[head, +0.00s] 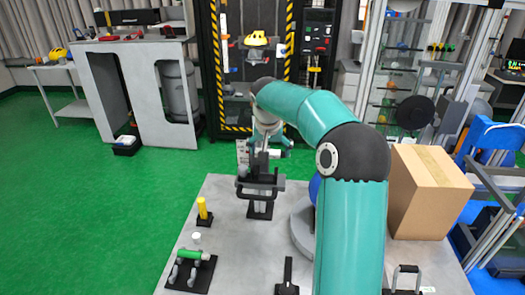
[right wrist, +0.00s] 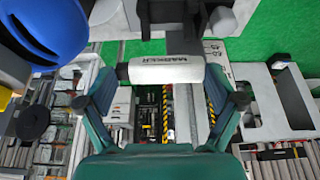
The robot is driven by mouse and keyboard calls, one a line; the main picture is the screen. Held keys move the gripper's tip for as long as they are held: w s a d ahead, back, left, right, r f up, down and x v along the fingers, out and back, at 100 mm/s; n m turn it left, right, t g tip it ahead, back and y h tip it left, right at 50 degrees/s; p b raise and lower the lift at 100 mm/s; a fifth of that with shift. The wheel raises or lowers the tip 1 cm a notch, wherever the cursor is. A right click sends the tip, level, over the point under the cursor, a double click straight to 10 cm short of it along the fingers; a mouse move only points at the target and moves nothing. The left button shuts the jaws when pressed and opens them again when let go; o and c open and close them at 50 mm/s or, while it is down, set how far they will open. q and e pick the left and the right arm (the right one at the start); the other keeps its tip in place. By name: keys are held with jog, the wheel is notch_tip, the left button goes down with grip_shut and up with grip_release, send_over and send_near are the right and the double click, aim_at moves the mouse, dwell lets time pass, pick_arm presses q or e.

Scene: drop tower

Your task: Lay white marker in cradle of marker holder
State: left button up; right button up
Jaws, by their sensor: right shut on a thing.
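The white marker (right wrist: 165,70) has a black cap end and dark lettering. My right gripper (right wrist: 162,84) is shut on it, with one finger at each end. In the head view my right gripper (head: 266,151) holds the marker (head: 275,153) raised beyond the far edge of the grey table, partly hidden by the arm. A black-based holder (head: 203,275) stands at the table's near left; a green cylinder (head: 190,254) lies across its grey supports. I cannot tell for certain whether this is the marker holder. My left gripper is not in view.
A yellow cylinder (head: 202,208) stands in a small black base behind the green one. A black stand (head: 259,198) is at the table's far middle. A cardboard box (head: 428,192) stands at the right. The grey table (head: 237,250) is clear between the holders and front middle.

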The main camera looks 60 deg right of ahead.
jog(key=shift+f+b, duration=2.1)
jog(key=shift+f, duration=0.65)
jog(key=o, duration=0.6)
jog(key=shift+o, duration=0.2)
jog(key=shift+r, duration=0.1)
jog(key=shift+r+p, duration=2.85)
jog(key=shift+r, duration=0.55)
jog(key=shift+s+f, duration=0.1)
